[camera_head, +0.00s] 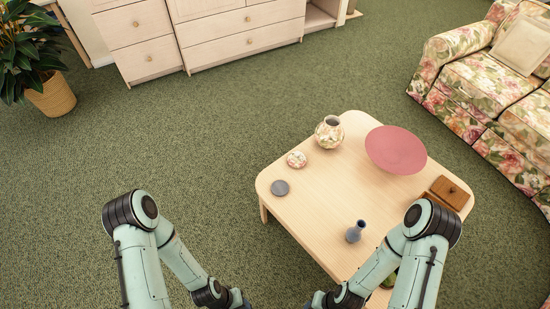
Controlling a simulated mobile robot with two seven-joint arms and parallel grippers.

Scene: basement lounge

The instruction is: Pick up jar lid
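A small round patterned piece (296,159), which looks like the jar lid, lies on the light wood table (330,194) near its left edge. The open patterned jar (329,132) in similar colours stands just behind and right of it, apart from it. My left gripper (240,301) and my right gripper (318,301) are low at the bottom edge of the view, nearer to me than the lid and well apart from it. Their fingers are mostly cut off, so their opening does not show.
A grey disc (280,188) lies in front of the lid. A floral sofa (480,85) stands right; carpet (170,130) left is clear.

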